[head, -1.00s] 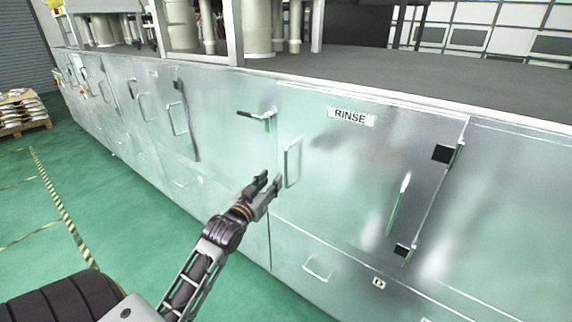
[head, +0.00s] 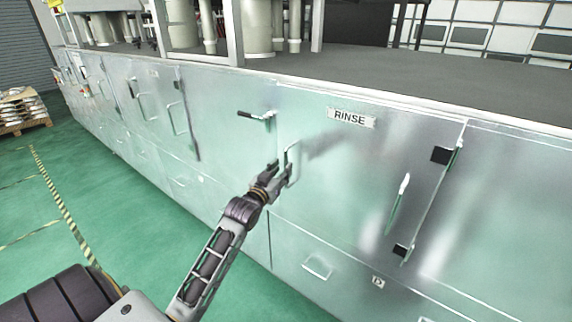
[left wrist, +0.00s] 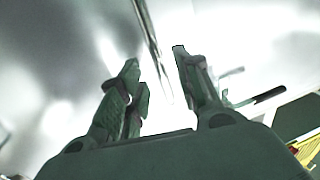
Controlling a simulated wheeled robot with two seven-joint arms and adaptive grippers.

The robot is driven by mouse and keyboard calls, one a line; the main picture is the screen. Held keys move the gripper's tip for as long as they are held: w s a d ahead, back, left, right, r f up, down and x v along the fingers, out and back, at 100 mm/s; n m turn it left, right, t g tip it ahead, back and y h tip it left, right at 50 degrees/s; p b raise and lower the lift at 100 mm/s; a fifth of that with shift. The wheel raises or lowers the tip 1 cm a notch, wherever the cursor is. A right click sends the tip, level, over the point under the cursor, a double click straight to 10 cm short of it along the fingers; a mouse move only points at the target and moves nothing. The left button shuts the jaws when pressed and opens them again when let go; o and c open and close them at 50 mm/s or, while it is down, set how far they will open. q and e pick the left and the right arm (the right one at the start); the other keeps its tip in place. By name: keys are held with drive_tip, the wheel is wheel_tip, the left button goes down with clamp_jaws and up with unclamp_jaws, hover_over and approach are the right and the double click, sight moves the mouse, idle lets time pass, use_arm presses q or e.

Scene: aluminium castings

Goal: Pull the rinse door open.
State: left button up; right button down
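The rinse door (head: 345,190) is a shiny metal panel under a white RINSE label (head: 351,118), and it looks shut in the cabinet front. Its upright bar handle (head: 297,160) is near its left edge, with black hinges at its right edge. My left gripper (head: 281,170) is at the handle, from the left and below. In the left wrist view its two fingers (left wrist: 157,66) are apart, and the handle bar (left wrist: 152,42) runs down into the gap between them. I cannot tell whether either finger touches the bar. My right gripper is not in view.
A black-gripped lever (head: 257,115) sticks out just left of the door's top left corner. A slanted bar (head: 398,205) shows near the hinges. A lower drawer pull (head: 318,267) is below. The green floor (head: 130,205) is clear on the left.

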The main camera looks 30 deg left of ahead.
use_arm(q)
drive_tip(key=shift+w+a, duration=0.15)
drive_tip(key=shift+w, duration=0.85)
drive_tip(key=shift+w+a, duration=0.1)
drive_tip(key=shift+w, duration=0.9)
clamp_jaws()
